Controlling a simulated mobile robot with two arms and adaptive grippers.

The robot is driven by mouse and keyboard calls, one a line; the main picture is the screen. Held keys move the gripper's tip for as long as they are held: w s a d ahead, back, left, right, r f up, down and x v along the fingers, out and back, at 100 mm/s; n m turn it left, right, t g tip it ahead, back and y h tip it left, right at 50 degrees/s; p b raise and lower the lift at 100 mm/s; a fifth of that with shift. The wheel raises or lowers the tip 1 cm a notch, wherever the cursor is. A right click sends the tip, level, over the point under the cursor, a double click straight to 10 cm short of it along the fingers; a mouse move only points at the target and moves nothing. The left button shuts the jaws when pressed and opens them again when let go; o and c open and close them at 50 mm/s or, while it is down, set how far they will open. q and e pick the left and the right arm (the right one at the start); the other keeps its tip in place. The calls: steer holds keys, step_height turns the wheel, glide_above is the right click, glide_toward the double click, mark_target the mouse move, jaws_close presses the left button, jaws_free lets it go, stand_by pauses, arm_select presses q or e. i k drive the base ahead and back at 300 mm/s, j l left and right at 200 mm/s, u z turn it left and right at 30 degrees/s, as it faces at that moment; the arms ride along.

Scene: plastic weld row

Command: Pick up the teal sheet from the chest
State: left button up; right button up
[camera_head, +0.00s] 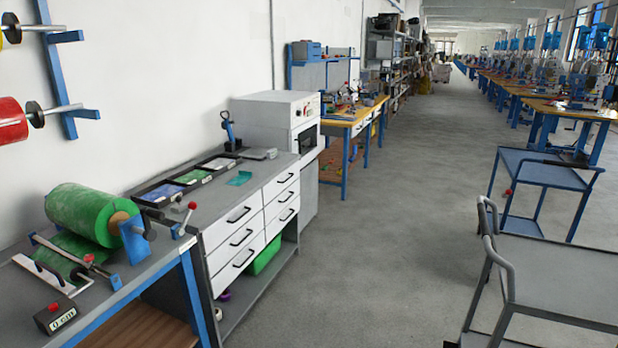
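A small teal sheet (240,178) lies flat on the grey top of the white drawer chest (233,226), near its front edge. It is to the right of a dark tray (160,193) with compartments that hold flat sheets in blue, green and other colours. Neither of my grippers shows in the head view, so I cannot see whether they are open or shut.
A bench with a green film roll (85,213) stands at the near left. A white cabinet (275,120) adjoins the chest's far end. Grey and blue carts (555,275) stand at the right. The floor (385,250) between is clear.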

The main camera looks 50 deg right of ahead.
mark_target(242, 176)
steer(key=z, duration=1.1)
steer(key=i, duration=0.2)
steer(key=l+u, duration=0.05)
